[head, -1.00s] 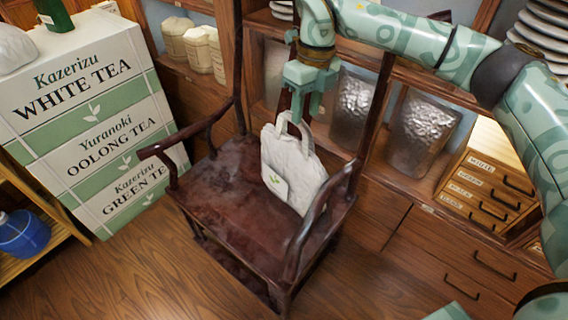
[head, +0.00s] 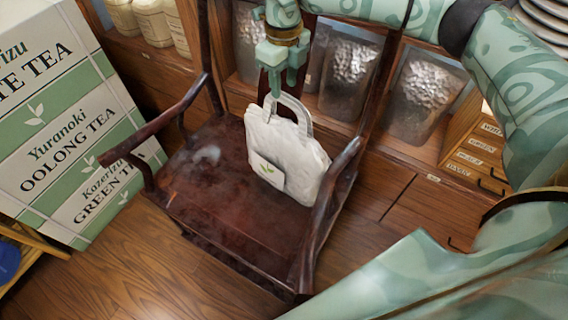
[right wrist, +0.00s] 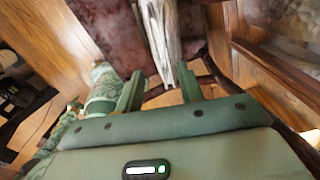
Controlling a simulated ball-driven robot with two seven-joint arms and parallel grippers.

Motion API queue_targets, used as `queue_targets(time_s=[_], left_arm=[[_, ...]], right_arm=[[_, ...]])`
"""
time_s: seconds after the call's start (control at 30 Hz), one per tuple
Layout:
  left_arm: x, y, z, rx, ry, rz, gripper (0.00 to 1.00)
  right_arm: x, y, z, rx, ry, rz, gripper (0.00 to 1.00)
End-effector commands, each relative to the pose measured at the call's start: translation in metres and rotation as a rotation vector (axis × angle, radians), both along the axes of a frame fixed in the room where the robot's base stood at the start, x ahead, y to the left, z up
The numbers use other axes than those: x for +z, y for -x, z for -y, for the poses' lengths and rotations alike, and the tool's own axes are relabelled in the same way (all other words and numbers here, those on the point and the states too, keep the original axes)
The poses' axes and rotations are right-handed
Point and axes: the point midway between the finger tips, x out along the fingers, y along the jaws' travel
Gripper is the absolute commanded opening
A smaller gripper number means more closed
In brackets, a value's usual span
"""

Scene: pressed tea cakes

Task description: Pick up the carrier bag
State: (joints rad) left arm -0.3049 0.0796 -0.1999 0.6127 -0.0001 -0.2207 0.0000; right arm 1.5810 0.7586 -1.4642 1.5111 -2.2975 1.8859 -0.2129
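The carrier bag (head: 290,158) is pale cream with a small leaf label. It stands on the dark wooden chair (head: 225,225), with its handles up. My right gripper (head: 283,88) is above the bag at its handles, pointing down. One finger overlaps the handle loop in the head view. In the right wrist view the fingers of this gripper (right wrist: 160,72) are apart, and the pale bag (right wrist: 158,32) shows beyond and between them. Whether a handle lies between the fingers is hard to tell. My left gripper is not in view.
The chair's armrests (head: 165,125) rise on both sides of the bag. Shelves with silvery packets (head: 350,72) stand behind, and small labelled drawers (head: 475,150) are at the right. Wooden floor (head: 130,260) is free at front left.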

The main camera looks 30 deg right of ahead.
Motion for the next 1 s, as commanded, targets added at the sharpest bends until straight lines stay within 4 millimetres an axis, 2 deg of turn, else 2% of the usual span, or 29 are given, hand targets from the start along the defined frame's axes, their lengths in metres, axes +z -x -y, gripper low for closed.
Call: queue_targets(time_s=[0.03, 0.27, 0.5, 0.73, 0.77, 0.8, 0.9, 1.0], left_arm=[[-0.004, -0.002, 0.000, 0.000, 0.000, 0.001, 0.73], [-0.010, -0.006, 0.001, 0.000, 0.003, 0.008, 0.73], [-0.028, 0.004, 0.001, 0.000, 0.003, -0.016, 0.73], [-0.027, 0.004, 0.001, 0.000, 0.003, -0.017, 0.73], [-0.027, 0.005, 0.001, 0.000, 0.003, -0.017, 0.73], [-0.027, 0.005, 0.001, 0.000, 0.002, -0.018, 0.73], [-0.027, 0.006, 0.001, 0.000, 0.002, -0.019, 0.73], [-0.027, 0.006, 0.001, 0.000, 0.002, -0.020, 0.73]], right_arm=[[-0.007, 0.000, 0.000, 0.000, -0.001, 0.000, 0.38], [-0.023, 0.000, 0.002, 0.000, -0.002, -0.002, 0.38], [-0.062, 0.000, 0.008, 0.001, -0.001, -0.004, 0.38], [-0.062, 0.000, 0.008, 0.001, -0.001, 0.003, 0.38], [-0.062, 0.000, 0.008, 0.001, -0.001, 0.003, 0.35], [-0.062, 0.000, 0.008, 0.001, -0.001, 0.003, 0.24], [-0.062, 0.000, 0.008, 0.001, -0.001, 0.003, 0.00], [-0.062, 0.000, 0.008, 0.001, -0.001, 0.002, 0.00]])
